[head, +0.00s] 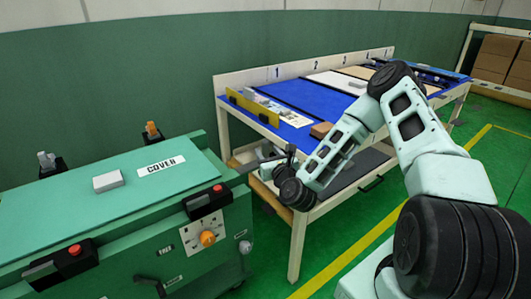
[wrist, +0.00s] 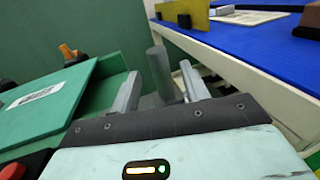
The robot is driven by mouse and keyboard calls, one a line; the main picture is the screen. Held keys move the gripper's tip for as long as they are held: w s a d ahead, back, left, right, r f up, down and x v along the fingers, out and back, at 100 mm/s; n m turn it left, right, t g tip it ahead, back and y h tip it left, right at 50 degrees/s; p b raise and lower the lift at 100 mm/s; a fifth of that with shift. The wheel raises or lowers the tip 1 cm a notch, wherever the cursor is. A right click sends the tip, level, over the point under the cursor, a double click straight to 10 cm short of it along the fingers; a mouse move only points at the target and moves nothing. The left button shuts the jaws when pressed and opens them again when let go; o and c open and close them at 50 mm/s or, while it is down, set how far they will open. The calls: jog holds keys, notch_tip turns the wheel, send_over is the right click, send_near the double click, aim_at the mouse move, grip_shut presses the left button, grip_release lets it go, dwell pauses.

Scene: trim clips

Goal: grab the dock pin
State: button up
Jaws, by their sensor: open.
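A grey upright cylinder (wrist: 158,70), which looks like the dock pin, stands between the two fingers of my gripper (wrist: 160,86) as seen in the wrist view. My gripper is open, with one finger on each side of the cylinder and a gap showing. I cannot tell whether the cylinder is within the fingers' reach or just beyond the tips. Its lower end is hidden behind the gripper body. In the head view my gripper is beside the right end of the green cabinet, near the blue table's left end. The pin is hard to make out there.
The green cabinet (head: 105,236) with a COVER label (head: 161,165) and an orange knob (head: 207,238) is at the left. The blue-topped table (head: 318,104) stands to the right, its front leg (head: 298,245) close to my wrist. A narrow gap separates them.

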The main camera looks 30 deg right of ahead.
aim_at(267, 150)
jog(key=shift+x, duration=1.5)
jog(key=shift+r, duration=0.1)
grip_shut()
